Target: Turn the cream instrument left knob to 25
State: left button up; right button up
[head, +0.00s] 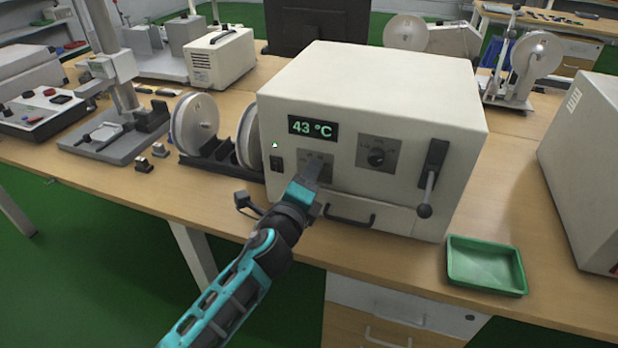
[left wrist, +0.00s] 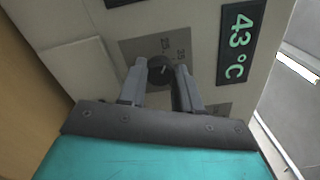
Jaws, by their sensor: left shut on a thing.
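The cream instrument (head: 370,90) stands on the bench, and its green display (head: 313,128) reads 43 °C. My left gripper (head: 313,168) reaches its front panel below the display. In the left wrist view the black left knob (left wrist: 160,68) sits between the two fingertips, which are shut on its sides. Its grey dial plate (head: 326,174) is partly covered by the gripper in the head view. Small dial numbers, seemingly 25 and 35, show near the knob in the wrist view; the knob's exact setting is unclear. My right gripper is not in view.
A right knob (head: 376,157), a lever (head: 430,180) and a dark drawer handle (head: 350,216) are on the same front. A green tray (head: 485,265) lies at the front right. Reels (head: 195,124) stand left of the instrument; another cream box (head: 590,170) is at far right.

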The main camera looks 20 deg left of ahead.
pick_arm(q)
jog(key=shift+n, duration=1)
jog(key=o, duration=1)
jog(key=shift+o, duration=0.2)
jog(key=shift+s, duration=0.15)
jog(key=s+b, duration=0.1)
jog(key=s, duration=1.1)
jog(key=shift+s+a, duration=0.2)
jog(key=shift+s, duration=0.15)
